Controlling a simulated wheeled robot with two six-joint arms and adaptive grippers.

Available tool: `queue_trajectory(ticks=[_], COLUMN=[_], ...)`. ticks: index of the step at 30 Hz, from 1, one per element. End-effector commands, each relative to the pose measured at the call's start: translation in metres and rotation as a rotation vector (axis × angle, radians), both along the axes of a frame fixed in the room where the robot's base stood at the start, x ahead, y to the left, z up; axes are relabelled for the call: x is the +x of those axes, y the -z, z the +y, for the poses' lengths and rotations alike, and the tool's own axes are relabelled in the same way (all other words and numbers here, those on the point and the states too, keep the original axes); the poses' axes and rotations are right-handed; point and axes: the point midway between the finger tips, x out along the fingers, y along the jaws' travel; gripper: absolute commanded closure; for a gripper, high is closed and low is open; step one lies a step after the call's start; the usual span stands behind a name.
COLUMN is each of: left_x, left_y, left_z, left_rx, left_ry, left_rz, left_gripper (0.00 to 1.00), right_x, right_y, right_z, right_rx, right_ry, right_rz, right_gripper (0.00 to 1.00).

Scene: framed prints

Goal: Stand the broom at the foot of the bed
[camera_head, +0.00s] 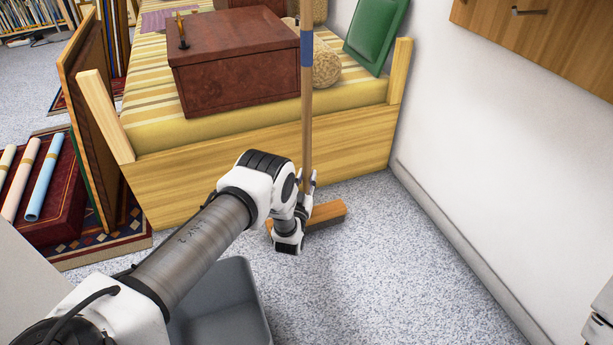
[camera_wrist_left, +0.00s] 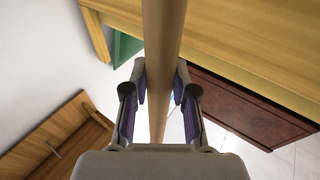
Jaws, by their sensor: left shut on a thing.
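The broom has a wooden handle (camera_head: 307,110) with a blue band near the top of the view. It stands about upright in front of the bed's wooden footboard (camera_head: 250,150), close to it. Its wooden head (camera_head: 327,214) is low at the floor, partly hidden by my arm; I cannot tell whether it touches. My left gripper (camera_head: 306,180) is shut on the handle, low down. In the left wrist view the handle (camera_wrist_left: 164,40) runs between the fingers (camera_wrist_left: 160,82). My right gripper is not in view.
A dark red chest (camera_head: 240,65), a rolled item (camera_head: 326,68) and a green cushion-like panel (camera_head: 376,32) are on the bed. A grey bin (camera_head: 220,305) stands below my left arm. Framed panels (camera_head: 92,120) lean at left. A white wall (camera_head: 500,150) bounds the right; floor between is clear.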

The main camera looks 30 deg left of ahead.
Motion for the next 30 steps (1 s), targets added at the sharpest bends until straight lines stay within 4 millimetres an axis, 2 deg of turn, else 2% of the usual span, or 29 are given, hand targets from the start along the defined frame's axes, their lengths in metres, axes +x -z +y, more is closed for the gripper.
queue_trajectory(ticks=[7,8,9,10,20,25,30], left_x=[0.0,0.0,0.0,-0.001,-0.001,-0.027,-0.071], left_y=[-0.001,0.001,0.001,0.001,-0.002,-0.001,0.006], left_z=[0.0,0.0,0.0,0.0,-0.001,-0.008,-0.019], left_rx=[0.0,0.0,0.0,0.0,-0.001,-0.001,-0.001], left_ry=[0.0,0.001,0.001,0.001,0.001,0.002,0.002], left_rz=[-0.004,0.002,0.002,0.002,0.003,0.008,0.008], left_gripper=[1.0,0.67,0.52,0.49,0.49,0.49,0.49], right_x=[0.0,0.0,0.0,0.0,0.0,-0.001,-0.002], right_y=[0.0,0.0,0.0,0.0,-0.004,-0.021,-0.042], right_z=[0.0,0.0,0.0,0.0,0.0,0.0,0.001], right_rx=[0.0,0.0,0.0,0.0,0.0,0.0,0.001], right_ry=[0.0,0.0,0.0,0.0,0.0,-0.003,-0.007], right_rz=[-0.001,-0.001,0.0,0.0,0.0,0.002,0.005], right_gripper=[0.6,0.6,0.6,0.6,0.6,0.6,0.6])
